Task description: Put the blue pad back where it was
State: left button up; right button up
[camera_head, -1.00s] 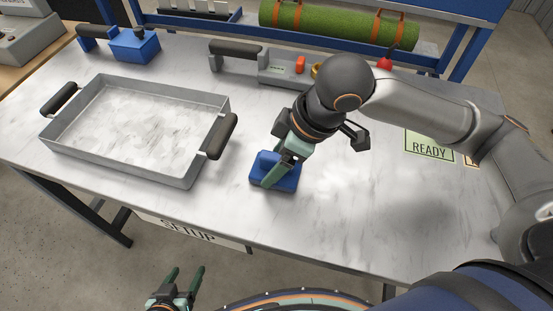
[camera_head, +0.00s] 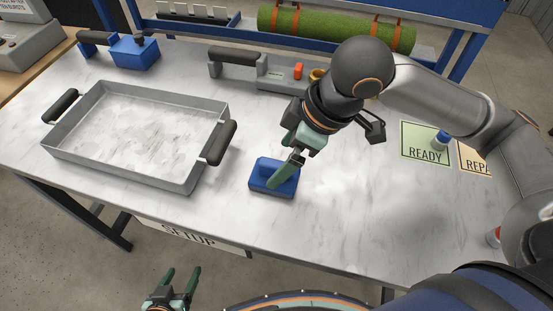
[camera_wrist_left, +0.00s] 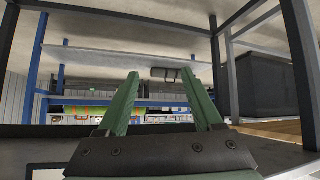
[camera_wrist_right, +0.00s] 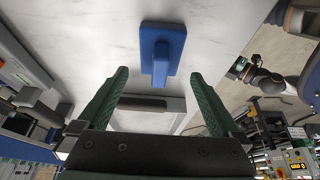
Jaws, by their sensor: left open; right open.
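The blue pad (camera_head: 262,184), a flat block with a raised grip on top, lies on the white marbled table (camera_head: 330,215), right of the metal tray. My right gripper (camera_head: 278,164) is open and empty just above it. One green finger crosses in front of the pad and hides part of it. In the right wrist view the pad (camera_wrist_right: 173,33) lies beyond the open fingertips (camera_wrist_right: 159,76), with its grip pointing toward them, apart from both. My left gripper (camera_head: 183,271) is open and empty, low in front of the table; its fingers (camera_wrist_left: 166,76) show nothing between them.
The metal tray (camera_head: 120,163) with dark handles fills the table's left. A blue tool (camera_head: 137,52) and a grey tool with a dark handle (camera_head: 236,55) stand at the back. A READY mat (camera_head: 411,143) bears a blue-topped item (camera_head: 441,140). A green turf roll (camera_head: 340,27) lies behind.

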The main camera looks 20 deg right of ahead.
jog(key=p+v, duration=0.1)
jog(key=v, duration=0.6)
jog(key=shift+r+p, duration=0.35)
jog(key=shift+r, duration=0.05)
jog(key=shift+s+d, duration=0.1)
jog(key=shift+s, duration=0.05)
